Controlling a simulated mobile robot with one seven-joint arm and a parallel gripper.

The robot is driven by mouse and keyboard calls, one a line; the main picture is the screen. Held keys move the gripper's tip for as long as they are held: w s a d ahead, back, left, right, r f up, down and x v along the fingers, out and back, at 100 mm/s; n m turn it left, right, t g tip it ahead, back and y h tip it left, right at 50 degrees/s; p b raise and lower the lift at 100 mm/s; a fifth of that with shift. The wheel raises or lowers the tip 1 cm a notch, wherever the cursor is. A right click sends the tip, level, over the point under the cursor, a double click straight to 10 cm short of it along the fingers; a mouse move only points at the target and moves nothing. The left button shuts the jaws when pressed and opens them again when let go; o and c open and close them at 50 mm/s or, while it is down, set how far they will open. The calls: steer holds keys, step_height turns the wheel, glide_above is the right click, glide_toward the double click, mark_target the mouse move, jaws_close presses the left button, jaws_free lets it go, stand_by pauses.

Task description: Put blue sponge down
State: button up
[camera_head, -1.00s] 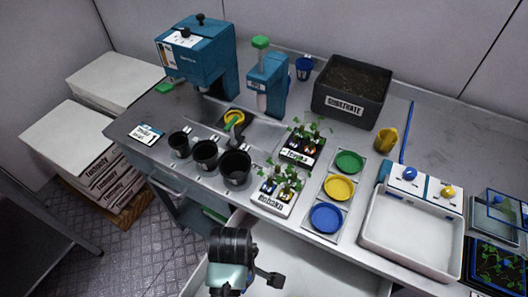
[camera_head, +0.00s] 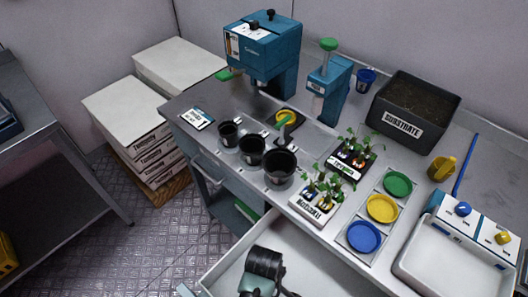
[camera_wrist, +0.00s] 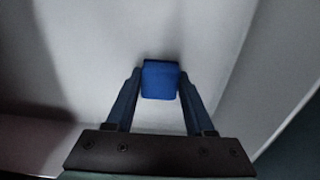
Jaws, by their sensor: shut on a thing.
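The blue sponge (camera_wrist: 160,79) is between the fingertips of my gripper (camera_wrist: 159,88) in the wrist view. My gripper is shut on it. Behind the sponge is a plain pale surface, and I cannot tell whether the sponge touches it. In the head view my arm's end is at the bottom, over the open white drawer (camera_head: 325,262). The sponge and fingertips are not visible there.
The bench above the drawer carries black pots (camera_head: 280,168), potted seedlings (camera_head: 318,195), coloured dishes (camera_head: 382,208), a substrate box (camera_head: 402,125) and a white tray (camera_head: 440,262). Another table (camera_head: 62,150) stands at the left. The visible drawer floor looks clear.

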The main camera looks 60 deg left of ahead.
steer(key=o, duration=1.2)
steer(key=shift+f, duration=0.1)
step_height(320, 180, up, 12)
steer(key=p, duration=0.1)
